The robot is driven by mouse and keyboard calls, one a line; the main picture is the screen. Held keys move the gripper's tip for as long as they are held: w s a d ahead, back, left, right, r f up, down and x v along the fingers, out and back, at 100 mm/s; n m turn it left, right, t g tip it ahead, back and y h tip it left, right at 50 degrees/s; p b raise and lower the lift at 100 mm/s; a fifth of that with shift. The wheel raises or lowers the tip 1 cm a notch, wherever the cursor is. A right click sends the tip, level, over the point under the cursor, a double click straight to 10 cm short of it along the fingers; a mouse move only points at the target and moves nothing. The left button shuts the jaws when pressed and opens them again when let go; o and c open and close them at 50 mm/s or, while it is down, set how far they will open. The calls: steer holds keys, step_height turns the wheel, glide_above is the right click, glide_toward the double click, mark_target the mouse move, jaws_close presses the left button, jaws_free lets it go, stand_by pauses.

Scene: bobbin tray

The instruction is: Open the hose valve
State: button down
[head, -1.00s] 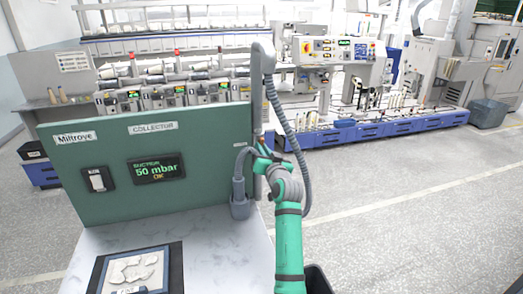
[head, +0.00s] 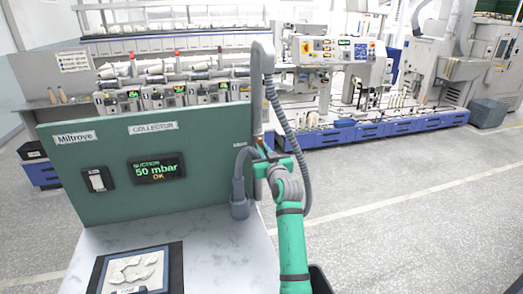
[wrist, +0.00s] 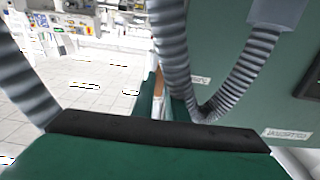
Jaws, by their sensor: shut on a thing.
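The hose valve shows as a small orange-brown lever (head: 259,148) by the upright pipe (head: 257,110) at the right edge of the green panel. My gripper (head: 264,155) reaches it from the front right. In the wrist view, the same orange-brown lever (wrist: 158,84) stands between my green fingertips (wrist: 160,104), which are shut on it. A grey ribbed hose (head: 290,132) hangs from the pipe's top, and a short hose (head: 238,172) curves into a grey socket. The valve body is mostly hidden by my gripper and the hoses.
A framed tray (head: 173,268) lies on the pale tabletop (head: 215,262). Hoses hang close around my gripper. The floor at right is clear.

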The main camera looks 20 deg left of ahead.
steer(key=shift+a, duration=0.1)
steer(key=c, duration=1.8)
jaws_free()
steer(key=shift+o, duration=0.2)
steer(key=v, duration=1.1)
steer(key=shift+w, duration=0.2)
